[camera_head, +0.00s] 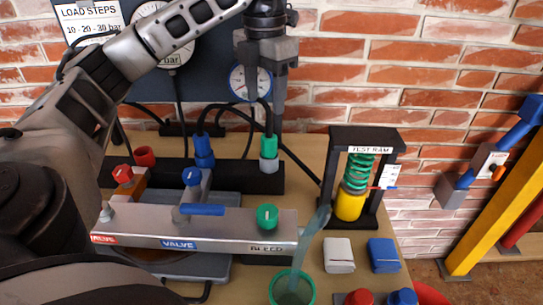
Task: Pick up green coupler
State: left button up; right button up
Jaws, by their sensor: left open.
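The green coupler (269,146) is a green collar on a pale grey body, standing upright on the black rail (236,178) behind the manifold, with a black hose rising from its top. My left gripper (265,108) points down above it with its two grey fingers apart. Its fingertips are close to the hose above the coupler; whether they touch it I cannot tell. A blue coupler (203,150) with its own black hose stands to the left on the same rail. My right gripper is not in view.
The manifold (235,226) with a blue lever and green bleed knob (267,216) lies in front. The test ram (351,203) stands to the right. White (338,255) and blue (383,255) blocks and a green cup (292,290) are nearer. Gauges and a brick wall are behind.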

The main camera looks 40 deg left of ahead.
aim_at(269, 130)
pick_arm(q)
notch_tip(269, 130, down, 4)
jog(key=shift+f, duration=0.25)
jog(key=shift+w+d+f, duration=0.1)
jog(key=shift+d+f, duration=0.05)
jog(key=shift+f, duration=1.35)
jog(key=shift+d+f, duration=0.15)
jog(key=shift+f, duration=1.3)
jog(key=shift+r, duration=0.1)
jog(key=c, duration=1.1)
